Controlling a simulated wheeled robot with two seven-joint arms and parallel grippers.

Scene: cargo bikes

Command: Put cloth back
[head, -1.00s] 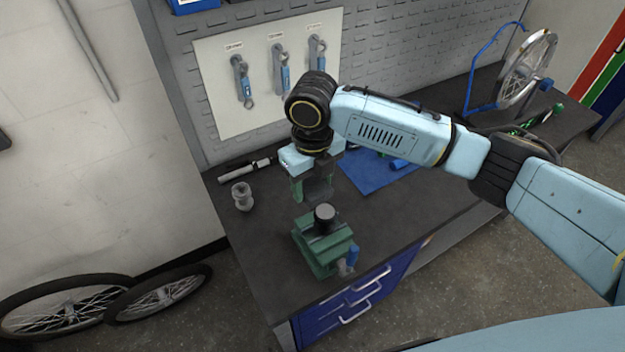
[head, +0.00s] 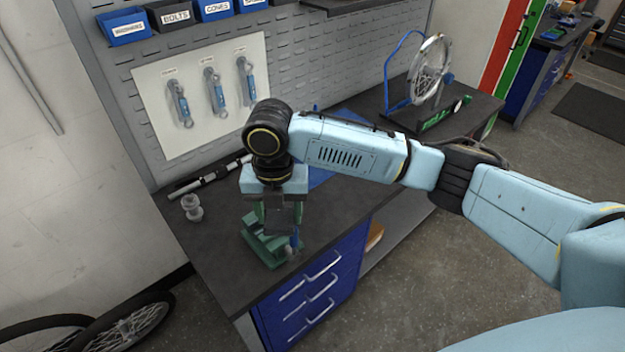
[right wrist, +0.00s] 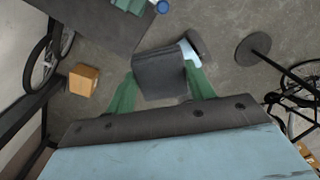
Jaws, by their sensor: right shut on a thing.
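My right gripper (head: 282,216) points down over the workbench, its green fingers shut on a flat dark grey piece that looks like the cloth (head: 285,214). In the right wrist view the cloth (right wrist: 160,74) spans the space between the two green fingers (right wrist: 162,92). In the head view the gripper and cloth overlap the green vise (head: 262,247) and hide part of it. I cannot tell whether they touch it. My left gripper is not in view.
The dark workbench (head: 222,268) has a small grey spool-like part (head: 192,207) at left and a blue mat (head: 320,176) behind my arm. A tool board (head: 205,95) hangs on the wall. A wheel stand (head: 428,75) stands at the back right. Blue drawers (head: 312,296) face the front.

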